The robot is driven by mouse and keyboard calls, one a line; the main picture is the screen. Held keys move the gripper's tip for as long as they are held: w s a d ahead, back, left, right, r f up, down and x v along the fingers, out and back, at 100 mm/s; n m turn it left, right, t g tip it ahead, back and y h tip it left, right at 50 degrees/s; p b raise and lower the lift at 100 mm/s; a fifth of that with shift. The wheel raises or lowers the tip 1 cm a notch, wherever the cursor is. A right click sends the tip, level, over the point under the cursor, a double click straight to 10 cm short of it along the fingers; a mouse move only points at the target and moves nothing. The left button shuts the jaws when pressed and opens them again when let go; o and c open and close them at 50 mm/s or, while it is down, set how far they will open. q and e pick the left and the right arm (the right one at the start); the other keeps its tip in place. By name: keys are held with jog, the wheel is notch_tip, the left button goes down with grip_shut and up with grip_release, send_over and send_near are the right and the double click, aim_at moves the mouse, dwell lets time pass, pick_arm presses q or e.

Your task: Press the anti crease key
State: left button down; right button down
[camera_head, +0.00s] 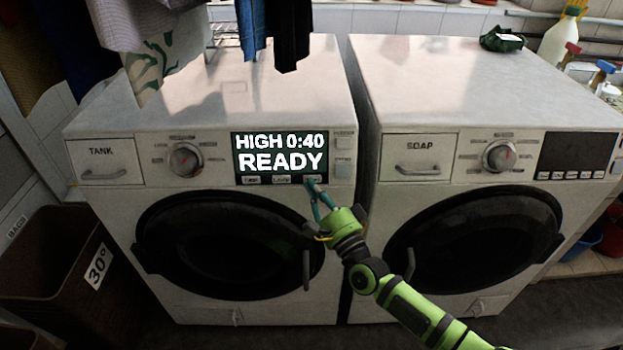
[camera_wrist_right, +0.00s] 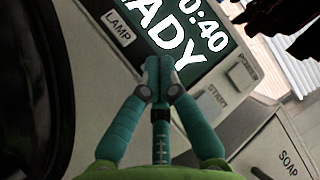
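The left machine (camera_head: 219,262) has a lit display (camera_head: 280,150) reading "HIGH 0:40 READY". A row of small keys runs along its lower edge: a left key (camera_head: 251,180), a middle key (camera_head: 281,180) and a right key (camera_head: 316,178). A key marked LAMP (camera_wrist_right: 118,28) shows in the wrist view. I cannot read an anti crease label; the right key's label is mostly hidden. My right gripper (camera_head: 311,184) is shut and empty, its fingertips (camera_wrist_right: 159,66) together over the display's lower right edge, at the right key. I cannot tell whether they touch it. My left gripper is out of view.
Keys marked START (camera_wrist_right: 213,101) and POWER (camera_wrist_right: 241,72) sit right of the display. A dial (camera_head: 186,159) is at its left. A second machine (camera_head: 470,255) with a dark display stands to the right. Clothes (camera_head: 272,30) hang above the left machine.

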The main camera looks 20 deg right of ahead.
dwell(0.6)
jog(key=shift+w+d+f+b, duration=0.1)
jog(key=shift+w+f+b, duration=0.1)
jog(key=shift+w+b, duration=0.25)
jog(key=shift+s+r, duration=0.1)
jog(key=shift+s, duration=0.05)
dwell(0.4)
jog(key=shift+s+r+p, duration=0.1)
jog(key=shift+s+p, duration=0.25)
jog(key=s+a+r+p, duration=0.1)
jog(key=s+r+p, duration=0.1)
jog(key=s+p, duration=0.2)
jog(key=shift+s+a, duration=0.4)
jog(key=shift+s, duration=0.35)
